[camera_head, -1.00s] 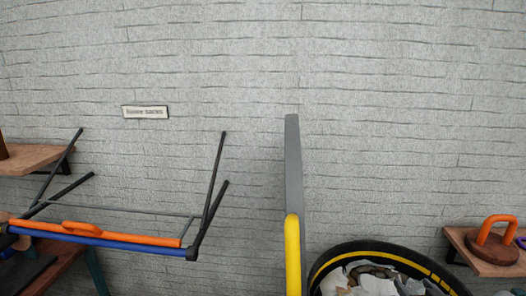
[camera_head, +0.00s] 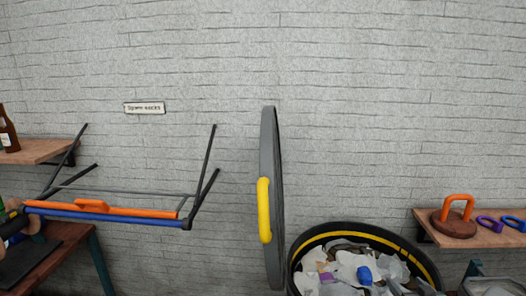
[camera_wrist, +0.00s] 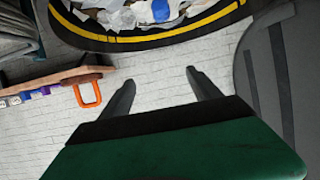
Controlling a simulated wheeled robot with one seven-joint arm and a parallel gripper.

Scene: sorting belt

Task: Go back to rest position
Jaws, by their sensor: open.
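My gripper (camera_wrist: 160,78) shows in the wrist view with its two dark fingers spread apart and nothing between them. Its green body fills the bottom of that view. Beyond the fingers are the white brick wall, the bin's rim and a shelf. A grey round lid (camera_wrist: 272,85) is to the right of the fingers and appears apart from them. In the head view the lid (camera_head: 270,150) stands upright, almost edge-on, with a yellow handle (camera_head: 264,210). My gripper is not visible in the head view.
A black bin (camera_head: 327,231) with a yellow stripe holds crumpled waste beside the lid. A right shelf (camera_head: 480,233) carries an orange-handled weight (camera_head: 456,214) and purple and blue pieces. At left are a rack with an orange bar (camera_head: 110,211) and a shelf with a bottle (camera_head: 8,130).

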